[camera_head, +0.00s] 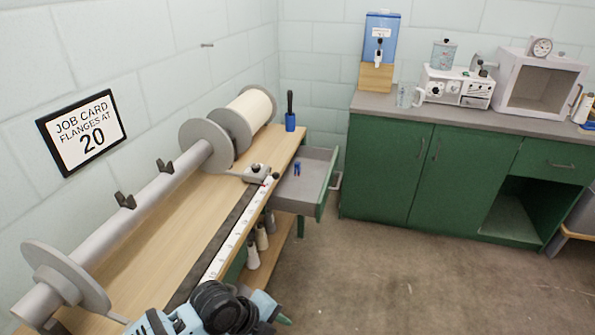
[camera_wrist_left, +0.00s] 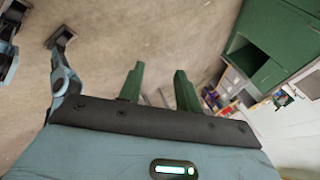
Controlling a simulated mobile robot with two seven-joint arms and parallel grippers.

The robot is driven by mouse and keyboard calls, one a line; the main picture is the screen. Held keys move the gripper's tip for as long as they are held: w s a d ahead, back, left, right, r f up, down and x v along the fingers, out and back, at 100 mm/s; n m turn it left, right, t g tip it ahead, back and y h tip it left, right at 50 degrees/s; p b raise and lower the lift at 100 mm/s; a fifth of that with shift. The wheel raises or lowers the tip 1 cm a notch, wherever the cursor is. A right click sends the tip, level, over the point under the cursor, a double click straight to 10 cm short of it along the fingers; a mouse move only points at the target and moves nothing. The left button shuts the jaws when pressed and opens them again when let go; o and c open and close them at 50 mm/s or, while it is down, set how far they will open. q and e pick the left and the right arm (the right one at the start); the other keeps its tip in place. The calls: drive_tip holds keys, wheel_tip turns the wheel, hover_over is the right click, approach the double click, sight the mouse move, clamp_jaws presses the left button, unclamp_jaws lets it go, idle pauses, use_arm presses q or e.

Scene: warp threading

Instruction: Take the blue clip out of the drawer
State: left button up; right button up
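The blue clip (camera_head: 297,168) lies inside the open drawer (camera_head: 325,183) at the right end of the wooden bench, in the head view. Nothing touches it there. In the left wrist view my left gripper (camera_wrist_left: 159,69) has its two green fingers apart with nothing between them, over the floor. In the head view my arm shows at the bottom edge, well short of the drawer, with one green fingertip (camera_head: 284,320) visible. The clip and drawer cannot be made out in the left wrist view.
The bench top (camera_head: 165,225) carries a roller with flanges (camera_head: 205,143), a ruler strip (camera_head: 232,243) and a blue holder (camera_head: 290,122). Bobbins (camera_head: 252,257) stand below its front edge. A green cabinet (camera_head: 465,180) stands right of the drawer. The floor (camera_head: 390,270) between is clear.

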use_arm(q)
drive_tip(key=s+a+f+n+t+p, duration=0.1)
drive_tip(key=s+a+f+n, duration=0.3)
drive_tip(key=s+n, duration=0.5)
drive_tip(key=s+a+f+n+t+y+p, duration=0.1)
drive_tip(key=s+a+f+n+t, duration=0.3)
drive_tip(key=s+n, duration=0.5)
drive_tip(key=shift+a+f+n+t+y, duration=0.15)
drive_tip(key=shift+a+n+t+y, duration=0.2)
drive_tip(key=shift+n, duration=0.55)
drive_tip(key=shift+o, duration=0.3)
drive_tip(key=s+a+n+y, duration=0.2)
drive_tip(key=s+a+n, duration=0.3)
drive_tip(key=s+a, duration=0.2)
drive_tip(key=shift+s+t+p, duration=0.35)
drive_tip(key=shift+s, duration=0.7)
drive_tip(key=shift+w+d+f, duration=0.1)
drive_tip(key=shift+w, duration=0.05)
use_arm(e)
drive_tip(key=shift+t, duration=0.4)
drive_tip(key=w+r, duration=0.1)
drive_tip(key=r, duration=0.1)
drive_tip(key=w+r, duration=0.1)
drive_tip(key=shift+w+d+r, duration=0.1)
drive_tip(key=shift+d+r, duration=0.1)
drive_tip(key=shift+r, duration=0.2)
